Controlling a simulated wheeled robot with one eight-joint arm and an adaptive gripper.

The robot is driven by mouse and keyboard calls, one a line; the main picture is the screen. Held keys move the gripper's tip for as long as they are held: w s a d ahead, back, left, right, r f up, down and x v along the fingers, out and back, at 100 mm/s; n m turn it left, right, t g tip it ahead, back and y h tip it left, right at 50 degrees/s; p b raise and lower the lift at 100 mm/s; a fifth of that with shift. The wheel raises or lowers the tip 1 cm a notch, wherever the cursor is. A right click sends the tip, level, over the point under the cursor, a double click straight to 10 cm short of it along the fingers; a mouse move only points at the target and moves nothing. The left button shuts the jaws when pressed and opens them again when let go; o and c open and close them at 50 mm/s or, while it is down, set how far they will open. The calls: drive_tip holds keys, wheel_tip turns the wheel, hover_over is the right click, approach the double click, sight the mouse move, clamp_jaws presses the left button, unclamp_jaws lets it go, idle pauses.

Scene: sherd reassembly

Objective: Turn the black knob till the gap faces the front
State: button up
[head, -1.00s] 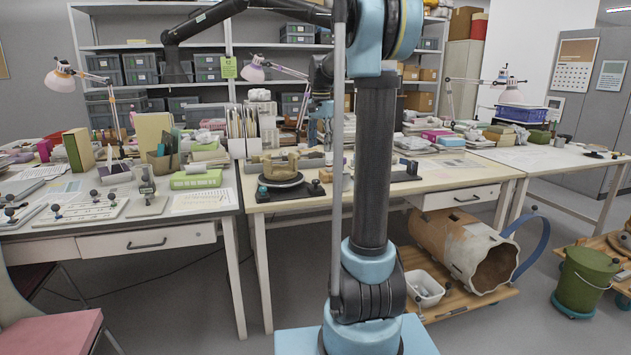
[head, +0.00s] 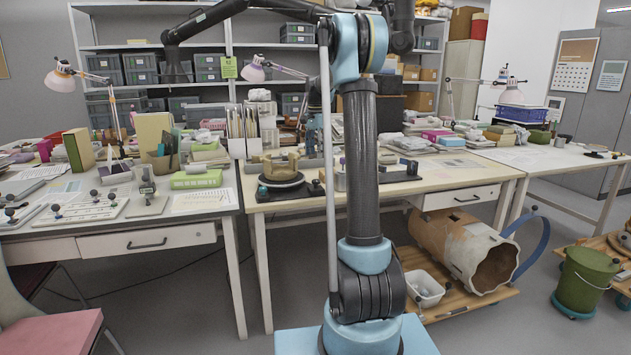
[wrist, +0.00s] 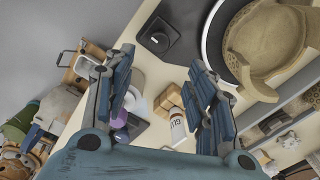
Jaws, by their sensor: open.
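The black knob (wrist: 158,40) sits on a small dark square box at the top of the wrist view. Next to it is a dark round turntable (wrist: 215,42) bearing a tan, broken-rimmed vessel (wrist: 264,45). I cannot tell for sure which way its gap faces. In the head view the vessel (head: 278,165) stands on the turntable (head: 284,186) on the middle table, with a small dark box (head: 316,188) to its right. My gripper (wrist: 160,62) is open and empty, its fingers apart below the knob in the wrist view.
Wooden blocks (wrist: 169,97) and a white labelled tube (wrist: 178,128) lie between the fingers in the wrist view. A dark tray with pale pieces (wrist: 288,138) lies at the right. A green box (head: 196,180) stands on the left table.

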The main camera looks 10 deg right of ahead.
sight(316, 180)
wheel_tip(316, 180, down, 12)
drive_tip(key=shift+f, duration=0.1)
idle(0.4)
drive_tip(key=shift+c, duration=0.6)
drive_tip(key=c, duration=0.9)
